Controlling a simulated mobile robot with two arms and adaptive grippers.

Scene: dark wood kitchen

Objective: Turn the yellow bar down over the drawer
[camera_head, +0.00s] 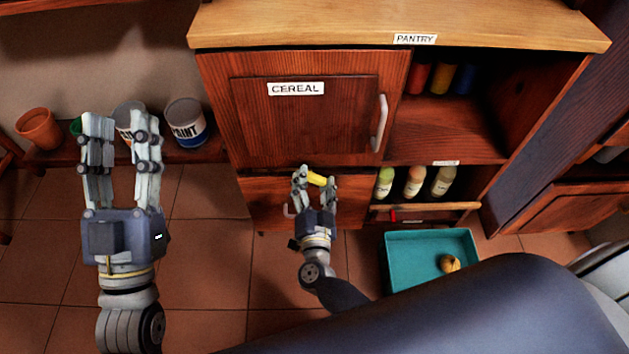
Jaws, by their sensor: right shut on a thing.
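The yellow bar (317,179) shows as a short piece at the upper edge of the lower drawer (262,194), below the cereal door. My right gripper (315,177) is shut on the yellow bar, with a finger on each side of it. The bar's ends and its mount are hidden or too small to tell. The drawer front is partly hidden behind my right gripper; part of a handle (288,209) shows left of it. My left gripper (122,122) is open and empty, raised at the left, apart from the cabinet.
The closed cereal door (270,125) has a pale handle (380,123). Several bottles (414,182) stand on the low shelf at right. A teal bin (405,274) on the floor holds a small yellowish object (449,263). Paint cans (187,122) and an orange pot (39,128) stand on a bench at left.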

